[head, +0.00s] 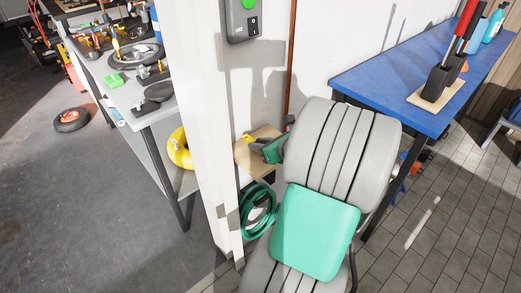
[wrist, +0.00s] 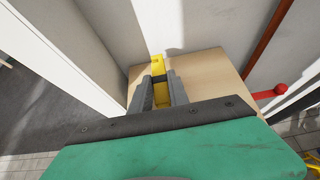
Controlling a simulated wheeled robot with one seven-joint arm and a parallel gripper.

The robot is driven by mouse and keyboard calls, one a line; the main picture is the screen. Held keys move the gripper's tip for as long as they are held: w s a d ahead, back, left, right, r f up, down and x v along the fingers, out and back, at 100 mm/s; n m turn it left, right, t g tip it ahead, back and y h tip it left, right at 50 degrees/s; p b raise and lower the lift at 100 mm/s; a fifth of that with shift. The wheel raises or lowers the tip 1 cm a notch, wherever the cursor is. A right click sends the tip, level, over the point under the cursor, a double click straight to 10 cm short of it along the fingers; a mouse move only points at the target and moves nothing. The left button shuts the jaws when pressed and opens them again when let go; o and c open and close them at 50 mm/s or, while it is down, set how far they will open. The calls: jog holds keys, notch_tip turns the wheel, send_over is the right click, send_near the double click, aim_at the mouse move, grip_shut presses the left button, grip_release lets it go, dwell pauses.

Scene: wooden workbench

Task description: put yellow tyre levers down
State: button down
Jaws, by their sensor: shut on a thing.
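The yellow tyre levers (wrist: 156,66) show in the wrist view as a narrow yellow piece between the two grey fingers of my gripper (wrist: 161,88). My gripper is shut on them, and their far end sticks out past the fingertips towards the wall. They lie over a small light-wood surface (wrist: 210,75); I cannot tell whether they touch it. In the head view the levers (head: 246,138) are a small yellow bit at the tip of my gripper (head: 258,143), above the wooden surface (head: 248,161). My arm hides part of that surface.
A white post (head: 195,100) stands close left of the wooden surface, with a wall behind it. A green hose coil (head: 260,228) hangs below. A cluttered grey bench (head: 150,110) is left, a blue bench (head: 400,75) right. A red-knobbed lever (wrist: 279,90) is at the surface's right.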

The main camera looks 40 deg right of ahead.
jog(key=shift+f, duration=0.75)
jog(key=shift+f, duration=0.15)
jog(key=c, duration=1.3)
grip_release()
jog(key=shift+o, duration=0.2)
